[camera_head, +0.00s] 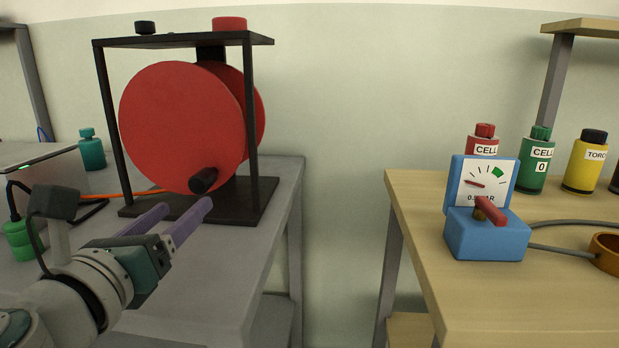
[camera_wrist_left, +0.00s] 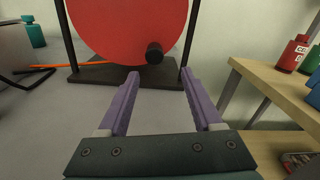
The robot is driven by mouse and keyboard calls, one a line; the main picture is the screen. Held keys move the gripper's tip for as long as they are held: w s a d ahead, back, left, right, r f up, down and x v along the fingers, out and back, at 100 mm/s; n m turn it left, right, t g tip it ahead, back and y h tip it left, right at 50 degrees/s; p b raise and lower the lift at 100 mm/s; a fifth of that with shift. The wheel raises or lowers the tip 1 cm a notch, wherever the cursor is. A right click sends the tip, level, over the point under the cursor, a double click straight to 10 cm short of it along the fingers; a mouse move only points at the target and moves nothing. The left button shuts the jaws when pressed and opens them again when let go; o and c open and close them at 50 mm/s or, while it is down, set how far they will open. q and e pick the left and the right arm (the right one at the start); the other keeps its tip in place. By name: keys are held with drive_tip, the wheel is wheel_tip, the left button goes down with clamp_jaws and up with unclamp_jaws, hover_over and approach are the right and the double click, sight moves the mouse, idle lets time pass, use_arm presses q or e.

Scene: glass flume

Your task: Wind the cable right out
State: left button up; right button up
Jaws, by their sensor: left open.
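A red cable reel (camera_head: 180,125) stands upright in a black frame (camera_head: 252,120) on the grey bench. A black crank knob (camera_head: 204,180) sticks out low on the reel's face; it also shows in the left wrist view (camera_wrist_left: 154,53). An orange cable (camera_head: 122,195) runs from the reel's base toward the left. My left gripper (camera_head: 180,211) has purple fingers, is open and empty, and points at the reel, short of the knob. In the left wrist view the knob lies beyond and between the fingertips (camera_wrist_left: 160,75). My right gripper is not in view.
A teal bottle (camera_head: 91,149) and a grey box (camera_head: 40,155) stand left on the grey bench (camera_head: 225,285). A gap separates it from a wooden table (camera_head: 540,300) holding a blue gauge box (camera_head: 486,240) with a red lever and several labelled bottles.

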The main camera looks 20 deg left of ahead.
sight(196, 186)
use_arm(q)
drive_tip(key=shift+w+a+r+y, duration=0.15)
drive_tip(key=shift+a+r+y, duration=0.05)
drive_tip(key=shift+r+y, duration=0.1)
drive_tip(key=b+x, duration=0.1)
drive_tip(key=x, duration=0.8)
drive_tip(key=shift+w+a, duration=0.25)
drive_tip(key=shift+w, duration=0.05)
clamp_jaws()
idle(0.8)
